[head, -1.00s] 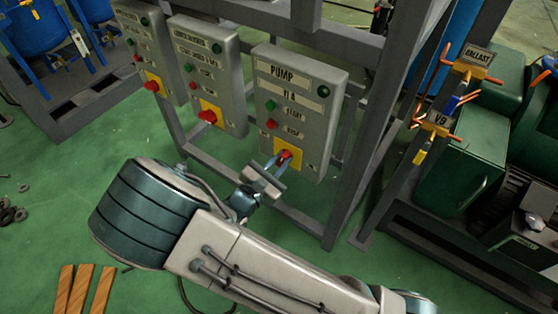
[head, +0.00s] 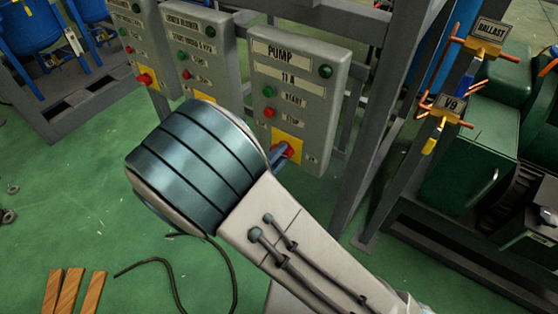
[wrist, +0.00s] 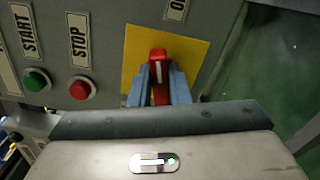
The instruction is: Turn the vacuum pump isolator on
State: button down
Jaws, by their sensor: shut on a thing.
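The pump panel (head: 310,58) is a grey box labelled PUMP, with green and red buttons and a red rotary isolator handle on a yellow plate (head: 289,143) at its bottom. In the wrist view the red isolator handle (wrist: 159,66) stands upright in the picture, its white mark showing, in front of the yellow plate (wrist: 195,57). My gripper (wrist: 159,88) is shut on this handle, with one blue-grey finger on each side. In the head view my arm hides most of the gripper; only a finger (head: 279,152) shows beside the red handle.
Two similar panels with red handles stand to the left, the nearer one (head: 197,50) partly behind my arm. Grey frame posts, the V9 valve (head: 444,109) and the ballast valve (head: 482,47) stand to the right. Wooden strips (head: 70,292) lie on the green floor.

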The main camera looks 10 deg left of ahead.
jog(key=shift+f+m+b, duration=0.2)
jog(key=shift+m+b, duration=1.4)
jog(key=shift+b, duration=0.05)
jog(key=shift+r, duration=0.1)
jog(key=c, duration=1.4)
grip_release()
jog(key=shift+o, duration=0.2)
jog(key=shift+s, duration=0.1)
jog(key=p+v, duration=0.2)
jog(key=v, duration=1.1)
jog(key=shift+s+a+p, duration=0.2)
jog(key=shift+s+p, duration=0.1)
jog(key=shift+p, duration=0.05)
